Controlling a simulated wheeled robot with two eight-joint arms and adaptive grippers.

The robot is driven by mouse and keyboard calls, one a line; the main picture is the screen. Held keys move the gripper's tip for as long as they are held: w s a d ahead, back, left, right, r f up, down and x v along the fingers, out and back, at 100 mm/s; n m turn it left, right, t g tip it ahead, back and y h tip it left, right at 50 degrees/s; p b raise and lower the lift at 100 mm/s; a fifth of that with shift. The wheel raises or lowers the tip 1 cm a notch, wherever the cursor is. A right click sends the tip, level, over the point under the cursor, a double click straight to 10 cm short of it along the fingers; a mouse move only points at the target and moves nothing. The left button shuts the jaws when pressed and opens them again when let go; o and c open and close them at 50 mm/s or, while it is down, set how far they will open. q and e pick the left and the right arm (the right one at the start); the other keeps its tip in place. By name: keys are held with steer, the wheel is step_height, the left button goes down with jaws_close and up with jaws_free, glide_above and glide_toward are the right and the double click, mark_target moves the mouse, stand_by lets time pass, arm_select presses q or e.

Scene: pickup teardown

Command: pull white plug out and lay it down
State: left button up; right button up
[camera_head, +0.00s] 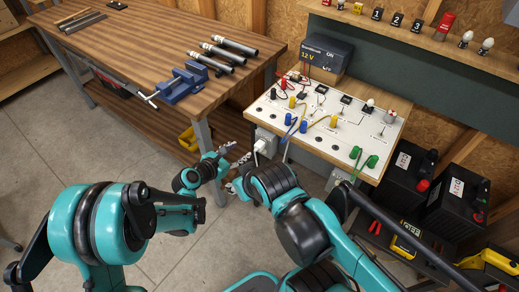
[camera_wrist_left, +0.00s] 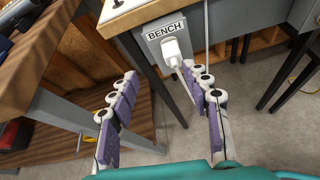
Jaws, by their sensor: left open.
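The white plug (camera_head: 261,145) sits in a grey socket box under the edge of the white-topped bench, with a pale cord at it. In the left wrist view the plug (camera_wrist_left: 172,50) shows below the BENCH label (camera_wrist_left: 166,29), ahead of the fingers. My left gripper (camera_head: 236,167) is open and empty. In the left wrist view its purple-padded fingers (camera_wrist_left: 163,110) are spread wide, with the plug beyond their tips and nearer the right finger. My right arm partly covers the area beside the left gripper; its own gripper cannot be made out.
A wooden workbench (camera_head: 150,40) with a blue vise (camera_head: 184,84) stands at left. The white board (camera_head: 335,128) carries several coloured leads and switches. Black batteries (camera_head: 405,180) stand at right. A metal bench leg (camera_wrist_left: 155,75) is close to the fingers.

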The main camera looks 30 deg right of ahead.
mark_target(257, 147)
arm_select(q)
steer(key=shift+s+d+f+n+h, duration=0.2)
steer(key=shift+d+f+n, duration=0.15)
steer(key=shift+d+f, duration=0.2)
steer(key=shift+s+d+f+n+h, duration=0.1)
steer(key=shift+s+d+f+n, duration=0.1)
steer(key=shift+d+f+n, duration=0.25)
steer(key=shift+d+f, duration=0.1)
steer(key=shift+f, duration=0.05)
steer(key=shift+b+x, duration=1)
steer(key=shift+x, duration=3.45)
jaws_close()
